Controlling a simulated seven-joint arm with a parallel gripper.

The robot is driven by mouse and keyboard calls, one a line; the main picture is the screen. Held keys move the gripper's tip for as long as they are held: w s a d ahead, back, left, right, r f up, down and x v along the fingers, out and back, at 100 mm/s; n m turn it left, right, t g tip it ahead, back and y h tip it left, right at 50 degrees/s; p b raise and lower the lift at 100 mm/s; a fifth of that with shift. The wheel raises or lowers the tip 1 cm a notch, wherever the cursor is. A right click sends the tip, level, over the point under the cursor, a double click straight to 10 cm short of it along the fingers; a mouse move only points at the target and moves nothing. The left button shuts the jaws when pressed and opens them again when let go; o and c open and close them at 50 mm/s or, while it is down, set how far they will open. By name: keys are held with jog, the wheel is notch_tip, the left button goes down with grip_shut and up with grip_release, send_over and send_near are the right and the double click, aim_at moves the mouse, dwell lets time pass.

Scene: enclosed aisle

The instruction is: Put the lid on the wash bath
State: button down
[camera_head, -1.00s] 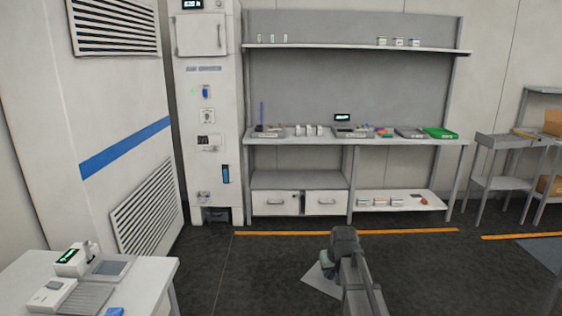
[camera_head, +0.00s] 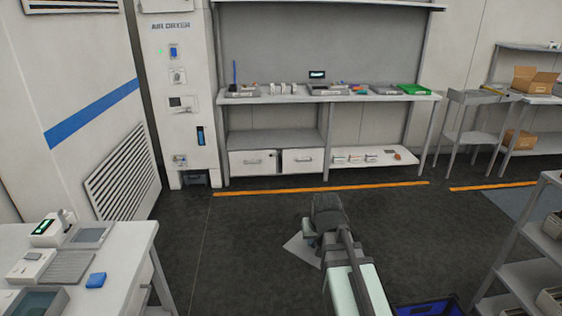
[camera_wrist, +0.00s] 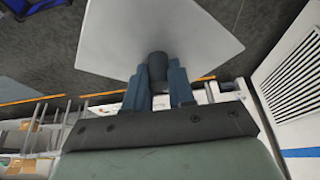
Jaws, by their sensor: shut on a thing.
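My gripper (camera_wrist: 158,78) is shut on the dark knob of a pale, flat, square lid (camera_wrist: 160,28) in the wrist view. In the head view the lid (camera_head: 300,249) shows partly behind my arm, held out over the dark floor, with my gripper (camera_head: 311,236) at it. A grey open-topped container with a dark greenish inside (camera_head: 36,302), which looks like the wash bath, sits on the white table at the lower left, cut off by the picture's edge. The lid is well apart from it, to its right.
The white table (camera_head: 125,240) also bears white devices, a ridged grey plate and a blue block (camera_head: 96,280). A laden bench (camera_head: 350,96) stands at the back. A blue crate (camera_head: 430,308) and a shelf rack (camera_head: 530,270) are at the right. The middle floor is clear.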

jog(key=s+a+r+n+y, duration=0.1)
jog(key=s+a+n, duration=0.1)
jog(key=a, duration=1.2)
jog(key=s+a+r+n+g+y, duration=0.1)
jog(key=s+a+n, duration=0.15)
jog(key=a, duration=1.15)
jog(key=s+a+r+n+y, duration=0.1)
jog(key=a+n, duration=0.2)
jog(key=a, duration=1.1)
jog(key=s+a+r+n+g, duration=0.2)
jog(key=s+a+n, duration=0.2)
jog(key=a, duration=0.8)
jog(key=s+a+r+n+g, duration=0.2)
jog(key=s+a+n, duration=0.2)
jog(key=a+n, duration=0.5)
jog(key=s+a+r+n+g, duration=0.2)
jog(key=s+a+n, duration=0.3)
jog(key=a, duration=1.1)
jog(key=shift+a+r+n+g, duration=0.4)
jog(key=shift+r+n, duration=0.2)
jog(key=shift+n, duration=0.15)
jog(key=shift+f, duration=0.1)
jog(key=shift+f, duration=3.95)
jog(key=shift+f, duration=0.65)
jog(key=c, duration=0.9)
grip_release()
